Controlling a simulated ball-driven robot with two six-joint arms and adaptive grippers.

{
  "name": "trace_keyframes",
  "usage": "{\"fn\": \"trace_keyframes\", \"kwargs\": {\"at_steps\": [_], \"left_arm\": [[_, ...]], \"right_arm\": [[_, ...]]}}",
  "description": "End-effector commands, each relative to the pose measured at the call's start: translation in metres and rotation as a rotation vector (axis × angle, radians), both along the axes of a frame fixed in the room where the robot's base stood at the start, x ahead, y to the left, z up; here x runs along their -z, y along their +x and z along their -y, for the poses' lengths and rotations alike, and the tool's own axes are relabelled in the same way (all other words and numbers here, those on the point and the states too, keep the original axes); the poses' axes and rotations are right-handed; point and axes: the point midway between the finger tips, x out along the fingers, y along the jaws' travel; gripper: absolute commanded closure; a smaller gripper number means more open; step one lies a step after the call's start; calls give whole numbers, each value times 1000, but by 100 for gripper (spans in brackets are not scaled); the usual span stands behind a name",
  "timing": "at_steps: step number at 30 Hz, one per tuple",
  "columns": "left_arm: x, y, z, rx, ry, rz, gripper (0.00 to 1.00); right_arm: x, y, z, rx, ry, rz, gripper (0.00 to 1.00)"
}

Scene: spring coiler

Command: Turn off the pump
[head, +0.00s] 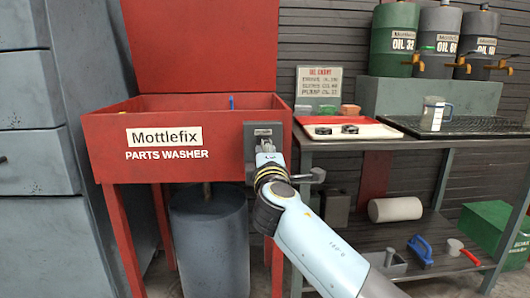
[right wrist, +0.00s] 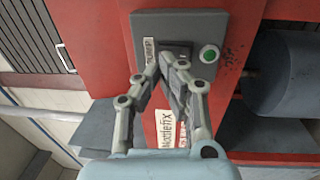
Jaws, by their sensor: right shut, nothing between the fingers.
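The red parts washer (head: 182,140) stands at the left of the head view. A dark grey control box (head: 263,129) is fixed to the right end of its front. The right wrist view shows the same box (right wrist: 185,22) with a label reading PUMP (right wrist: 151,54) and a round green light or button (right wrist: 209,55) in a pale ring. My right gripper (right wrist: 172,60) is shut and empty, its fingertips at the dark switch plate between label and green round. The fingers hide most of the switch, so its position and any contact cannot be told. My left gripper is not in view.
A grey drum (head: 208,245) stands under the washer. Oil drums (head: 393,40) with taps stand behind. A blue-handled tool (head: 420,250) lies on the lower shelf.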

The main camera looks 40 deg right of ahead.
Motion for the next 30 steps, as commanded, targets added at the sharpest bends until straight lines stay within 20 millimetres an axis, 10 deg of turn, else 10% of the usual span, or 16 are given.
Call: {"fn": "trace_keyframes", "kwargs": {"at_steps": [18,30], "left_arm": [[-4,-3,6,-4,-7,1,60],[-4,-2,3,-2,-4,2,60]], "right_arm": [[-10,-77,-46,0,2,-1,100],[-12,-85,-51,0,-1,-1,100]]}}
